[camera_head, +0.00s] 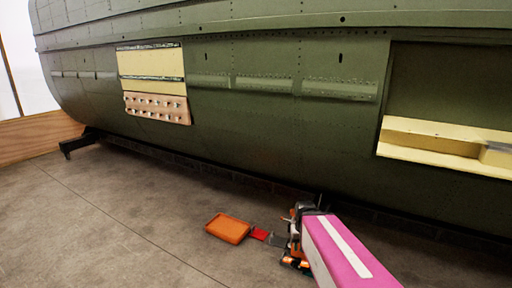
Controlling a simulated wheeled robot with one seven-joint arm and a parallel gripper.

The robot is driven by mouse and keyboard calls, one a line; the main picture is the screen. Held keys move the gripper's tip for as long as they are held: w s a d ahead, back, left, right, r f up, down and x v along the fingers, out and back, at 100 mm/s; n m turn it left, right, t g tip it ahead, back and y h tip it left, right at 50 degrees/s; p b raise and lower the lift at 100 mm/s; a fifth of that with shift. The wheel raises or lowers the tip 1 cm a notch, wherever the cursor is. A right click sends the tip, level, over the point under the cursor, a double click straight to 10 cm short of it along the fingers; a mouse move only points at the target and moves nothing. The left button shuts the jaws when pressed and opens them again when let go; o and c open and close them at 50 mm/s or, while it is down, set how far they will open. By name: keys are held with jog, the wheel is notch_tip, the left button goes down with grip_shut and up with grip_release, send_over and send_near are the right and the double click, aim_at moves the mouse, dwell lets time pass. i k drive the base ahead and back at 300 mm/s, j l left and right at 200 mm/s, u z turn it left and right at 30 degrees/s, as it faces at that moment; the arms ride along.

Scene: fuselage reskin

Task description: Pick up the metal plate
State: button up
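A copper-pink metal plate (156,107) with rows of several small pins is on the green fuselage, at the lower edge of a cream opening at upper left. My gripper (283,240) is low in the picture at centre right, near the floor, well below and to the right of that plate. A small red piece (259,234) and a grey piece show at the gripper's left side. I cannot tell whether they are parts of the gripper or things by it. Its fingers are too small to read.
An orange tray (229,228) is just left of the gripper. The green fuselage (240,130) spans the view above a dark rail (215,170). A second opening with a cream ledge (440,143) is at right. The floor (100,225) at lower left is clear.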

aim_at(279, 242)
jog(key=i+j+z, duration=0.1)
jog(key=j, duration=0.25)
jog(key=i+j, duration=0.15)
jog(key=j, duration=0.2)
jog(key=i+j+z, duration=0.15)
jog(key=j, duration=0.25)
jog(key=i+j+z, duration=0.25)
jog(key=i+j, duration=0.15)
jog(key=j, duration=0.25)
jog(key=i+j+z, duration=0.15)
jog(key=j, duration=0.25)
jog(key=i+j+z, duration=0.1)
jog(key=j, duration=0.25)
jog(key=i+j+z, duration=0.15)
jog(key=j, duration=0.25)
jog(key=i+j+z, duration=0.1)
jog(key=i+j, duration=0.15)
jog(key=j, duration=0.15)
